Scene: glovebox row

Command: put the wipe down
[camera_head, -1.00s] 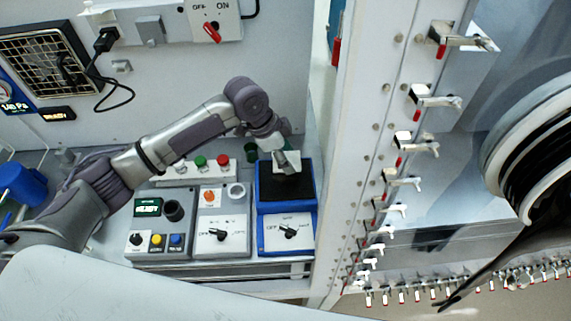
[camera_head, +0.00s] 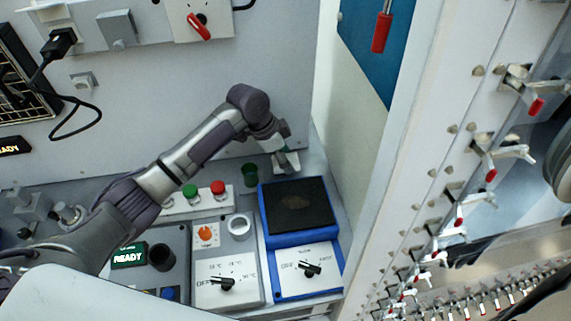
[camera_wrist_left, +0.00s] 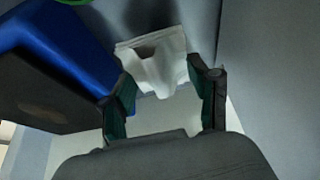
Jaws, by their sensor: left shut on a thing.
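The wipe is a white, folded cloth (camera_wrist_left: 157,66). In the left wrist view it shows between and just beyond my left gripper's fingertips (camera_wrist_left: 165,84). My left gripper (camera_head: 286,162) is shut on it, behind the blue device with a black top plate, near the back wall. In the head view the wipe is a small pale patch, mostly hidden by the gripper. I cannot tell whether the wipe touches the bench top. My right gripper is not in view.
The blue device (camera_head: 266,229) stands just in front of my left gripper. A green cup (camera_head: 250,175) is close on its left. Control boxes with knobs (camera_head: 227,284) fill the bench further left. A white frame (camera_head: 405,150) with clamps rises at the right.

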